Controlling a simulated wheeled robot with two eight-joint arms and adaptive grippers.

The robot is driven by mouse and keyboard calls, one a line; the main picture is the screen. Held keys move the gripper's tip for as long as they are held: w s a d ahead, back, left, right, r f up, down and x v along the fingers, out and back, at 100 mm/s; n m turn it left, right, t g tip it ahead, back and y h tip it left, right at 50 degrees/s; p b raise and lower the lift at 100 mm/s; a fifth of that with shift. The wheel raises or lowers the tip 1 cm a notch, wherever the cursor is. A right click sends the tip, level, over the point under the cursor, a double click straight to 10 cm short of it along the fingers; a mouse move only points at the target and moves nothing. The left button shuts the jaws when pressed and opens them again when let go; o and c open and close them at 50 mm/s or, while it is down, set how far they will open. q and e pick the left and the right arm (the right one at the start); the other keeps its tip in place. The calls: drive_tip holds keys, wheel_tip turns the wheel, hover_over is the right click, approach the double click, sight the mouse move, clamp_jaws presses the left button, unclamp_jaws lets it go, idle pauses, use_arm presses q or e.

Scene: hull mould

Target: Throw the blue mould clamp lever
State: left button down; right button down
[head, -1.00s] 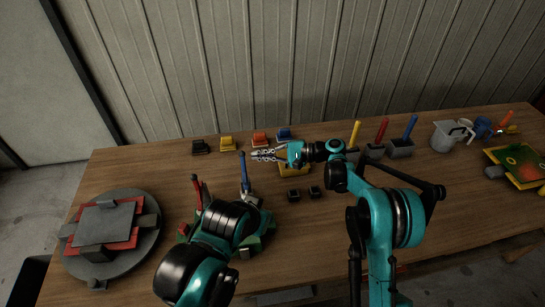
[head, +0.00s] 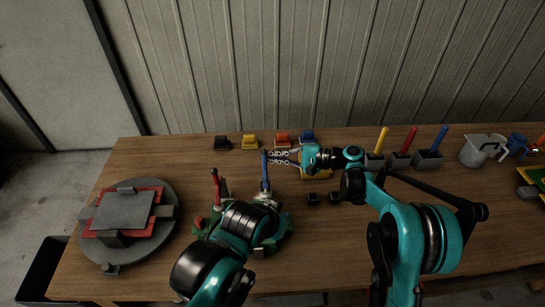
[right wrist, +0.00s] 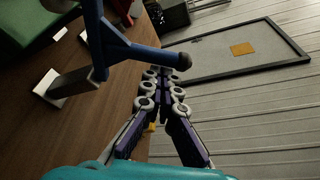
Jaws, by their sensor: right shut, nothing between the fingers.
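The blue clamp lever (head: 265,172) stands upright on the green mould base (head: 284,232), left of the table's middle. In the right wrist view the blue lever (right wrist: 135,52) runs across the picture, its rounded end beside my fingertips. My right gripper (head: 271,157) comes from the right, with its fingertips close to the lever's upper end. Its fingers meet at the tips in the right wrist view (right wrist: 156,73), shut and empty; I cannot tell whether they touch the lever.
A red lever (head: 215,186) stands left of the blue one, close to my left arm. A round turntable (head: 117,256) is at left. Small coloured blocks (head: 249,141) line the back, and holders with coloured handles (head: 428,157) stand at right. Bare wood lies in front right.

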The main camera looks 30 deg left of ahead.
drive_tip(key=shift+s+d, duration=0.1)
drive_tip(key=shift+s, duration=0.05)
drive_tip(key=shift+n+y, duration=0.3)
drive_tip(key=shift+n, duration=0.2)
drive_tip(key=shift+s+d+f+b, duration=0.1)
drive_tip(key=shift+s+d+b, duration=0.35)
drive_tip(key=shift+s, duration=0.45)
drive_tip(key=shift+s+d+f+b, duration=0.1)
drive_tip(key=shift+s+d+b, duration=0.1)
drive_tip(key=shift+s+d, duration=0.55)
drive_tip(key=shift+s+a, duration=0.15)
